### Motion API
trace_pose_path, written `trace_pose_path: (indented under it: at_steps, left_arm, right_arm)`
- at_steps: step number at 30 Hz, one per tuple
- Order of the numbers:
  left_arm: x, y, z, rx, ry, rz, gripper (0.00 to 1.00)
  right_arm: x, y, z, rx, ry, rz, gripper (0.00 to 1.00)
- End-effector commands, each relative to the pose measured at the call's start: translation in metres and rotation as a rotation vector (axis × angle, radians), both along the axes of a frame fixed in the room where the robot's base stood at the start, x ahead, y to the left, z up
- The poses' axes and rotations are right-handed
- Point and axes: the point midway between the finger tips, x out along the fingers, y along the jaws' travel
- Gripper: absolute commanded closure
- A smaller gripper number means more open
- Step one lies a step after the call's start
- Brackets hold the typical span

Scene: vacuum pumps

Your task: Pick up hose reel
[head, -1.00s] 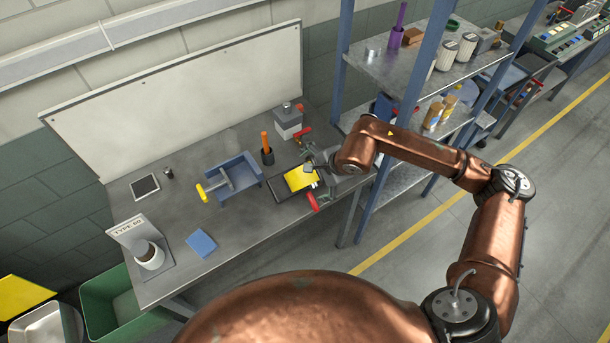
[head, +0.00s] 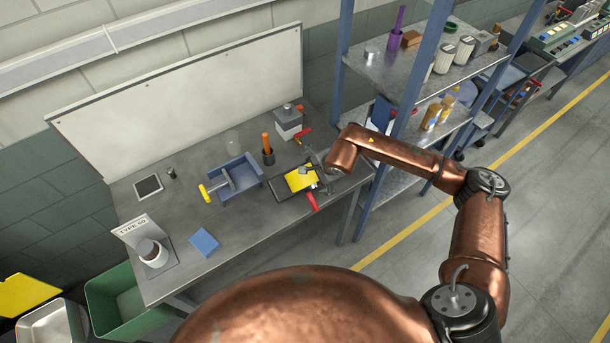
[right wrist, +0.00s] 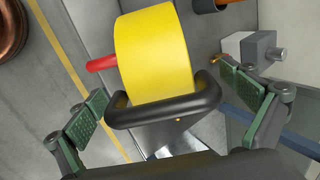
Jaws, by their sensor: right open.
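The hose reel, a yellow drum (head: 298,180) with a dark frame, is on the grey workbench (head: 215,265) near its right end. In the right wrist view the yellow drum (right wrist: 155,50) fills the upper middle, with a black handle bar (right wrist: 165,113) across its near side. My right gripper (head: 315,171) is at the reel's right side. In the right wrist view my right gripper (right wrist: 165,103) is open, its green-padded fingers apart on either side of the handle. I cannot tell whether they touch it. My left gripper is not in view.
A red handle (head: 312,201) sticks out beside the reel. An orange-handled tool in a dark cup (head: 268,157), a grey box (head: 288,124) and a blue holder (head: 238,181) are close by. A blue shelf post (head: 392,150) stands to the right.

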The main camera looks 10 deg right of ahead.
Motion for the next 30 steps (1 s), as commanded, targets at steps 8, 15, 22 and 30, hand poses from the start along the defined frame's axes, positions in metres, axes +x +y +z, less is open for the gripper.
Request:
trace_pose_path:
  at_steps: [8, 15, 22, 30]
  left_arm:
    - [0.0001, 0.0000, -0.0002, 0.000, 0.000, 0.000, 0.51]
    - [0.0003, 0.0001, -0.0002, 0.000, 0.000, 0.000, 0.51]
    - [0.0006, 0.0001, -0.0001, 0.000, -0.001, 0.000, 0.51]
    - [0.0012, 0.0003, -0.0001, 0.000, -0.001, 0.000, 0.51]
  right_arm:
    - [-0.0001, -0.0001, 0.0004, 0.000, 0.000, 0.000, 0.17]
    - [-0.0002, -0.0001, 0.0006, 0.000, 0.000, -0.001, 0.33]
    - [-0.0003, -0.0002, 0.0005, 0.000, 0.000, -0.001, 0.49]
    - [-0.0004, -0.0001, 0.0005, 0.000, 0.000, -0.001, 0.68]
